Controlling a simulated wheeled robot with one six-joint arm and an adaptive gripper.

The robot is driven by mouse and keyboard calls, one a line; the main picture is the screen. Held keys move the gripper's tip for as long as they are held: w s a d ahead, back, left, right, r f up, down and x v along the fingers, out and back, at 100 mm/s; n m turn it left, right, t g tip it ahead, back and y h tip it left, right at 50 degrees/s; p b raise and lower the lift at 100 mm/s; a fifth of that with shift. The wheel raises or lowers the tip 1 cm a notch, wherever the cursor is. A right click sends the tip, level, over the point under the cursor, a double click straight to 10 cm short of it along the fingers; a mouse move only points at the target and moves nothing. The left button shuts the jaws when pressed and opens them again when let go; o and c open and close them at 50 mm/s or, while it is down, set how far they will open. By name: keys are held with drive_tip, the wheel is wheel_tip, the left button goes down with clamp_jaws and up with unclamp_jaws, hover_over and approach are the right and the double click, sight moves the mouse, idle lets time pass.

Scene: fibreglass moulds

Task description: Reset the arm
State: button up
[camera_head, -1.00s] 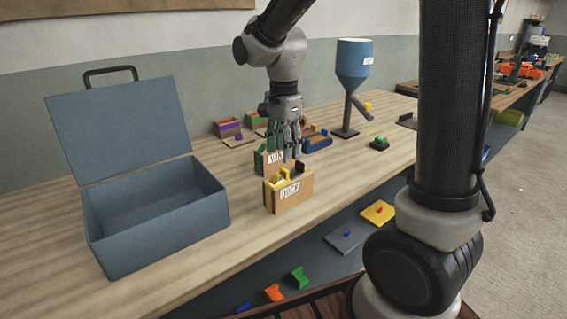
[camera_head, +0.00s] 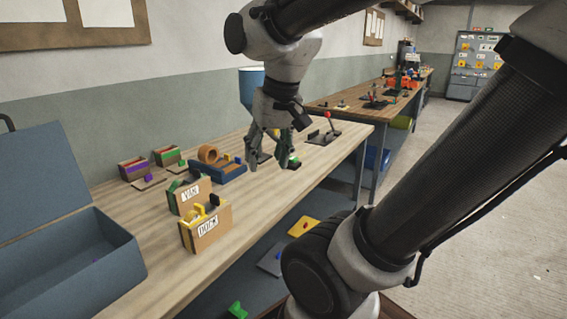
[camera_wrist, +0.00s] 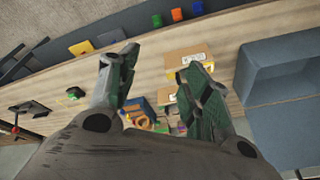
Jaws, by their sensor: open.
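My gripper (camera_head: 268,158) is open with nothing between its fingers. In the head view it hangs above the wooden workbench (camera_head: 165,262), to the right of the labelled boxes and in front of the blue hopper (camera_head: 251,84). My gripper also shows in the wrist view (camera_wrist: 165,72), its two fingers spread well apart over the bench. Part of the hopper and its stand is hidden behind my arm and gripper.
A box labelled DOCK (camera_head: 207,232) and a box labelled VAN (camera_head: 191,192) stand near the bench's front edge. An open blue case (camera_head: 75,262) is at the left. A blue tray (camera_head: 231,173) lies behind the boxes. A second bench (camera_head: 345,107) stands beyond.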

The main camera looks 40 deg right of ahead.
drive_tip(key=s+n, duration=0.1)
drive_tip(key=s+d+n, duration=0.1)
drive_tip(key=s+f+n+t, duration=0.1)
drive_tip(key=s, duration=0.1)
drive_tip(key=shift+d, duration=0.35)
